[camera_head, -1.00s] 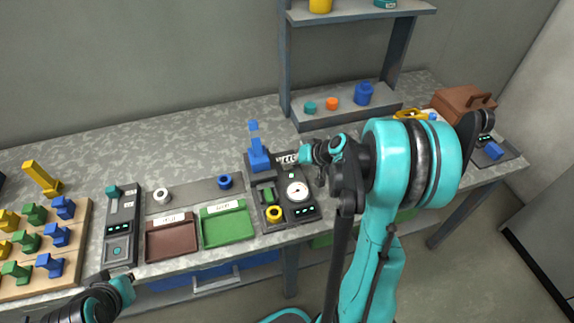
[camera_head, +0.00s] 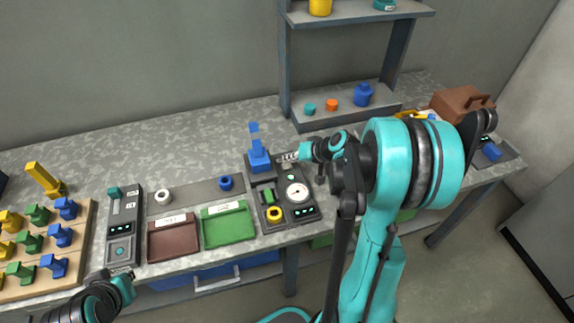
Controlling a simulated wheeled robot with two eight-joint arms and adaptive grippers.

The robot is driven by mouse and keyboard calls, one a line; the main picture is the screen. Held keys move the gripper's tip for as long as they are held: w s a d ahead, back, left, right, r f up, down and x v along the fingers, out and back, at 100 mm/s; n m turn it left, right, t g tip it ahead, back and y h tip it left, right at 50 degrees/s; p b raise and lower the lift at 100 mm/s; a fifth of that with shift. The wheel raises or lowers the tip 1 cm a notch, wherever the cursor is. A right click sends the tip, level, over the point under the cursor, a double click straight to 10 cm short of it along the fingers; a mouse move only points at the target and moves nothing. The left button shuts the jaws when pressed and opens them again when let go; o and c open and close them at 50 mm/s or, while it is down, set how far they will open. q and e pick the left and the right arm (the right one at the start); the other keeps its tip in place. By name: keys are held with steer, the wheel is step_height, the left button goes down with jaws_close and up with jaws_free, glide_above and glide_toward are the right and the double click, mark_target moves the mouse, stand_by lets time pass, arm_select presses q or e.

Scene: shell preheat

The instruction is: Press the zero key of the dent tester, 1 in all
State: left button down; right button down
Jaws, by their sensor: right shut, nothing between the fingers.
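The instrument with a round white dial, which looks like the dent tester (camera_head: 304,213), stands near the bench's front edge in the head view. It carries a blue upright part (camera_head: 258,158), a green block (camera_head: 267,195), a yellow ring (camera_head: 274,214) and a small lit display. I cannot make out which part is the zero key. My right gripper (camera_head: 286,157) is shut and empty, over the back of the instrument beside the blue part. I cannot tell whether it touches anything. My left gripper (camera_head: 126,277) is low at the bottom left; its fingers are unclear.
A second device (camera_head: 122,232) with a display stands left of brown (camera_head: 172,238) and green (camera_head: 228,224) trays. A wooden board (camera_head: 78,238) holds coloured pegs at far left. A shelf post (camera_head: 285,75) rises behind my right gripper.

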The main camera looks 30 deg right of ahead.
mark_target(289, 167)
steer(key=shift+r+p, duration=1.95)
steer(key=shift+r, duration=0.6)
steer(key=s+a+r+n+h, duration=0.1)
steer(key=s+a+r+n, duration=0.1)
steer(key=s+a, duration=0.6)
steer(key=s+a+r+n+g+h, duration=0.1)
steer(key=s+a+r, duration=0.4)
steer(key=s, duration=0.5)
steer(key=a+n+h, duration=0.1)
steer(key=a, duration=0.1)
steer(key=shift+a+r+n, duration=0.3)
steer(key=shift+a, duration=0.1)
steer(key=shift+s, duration=0.1)
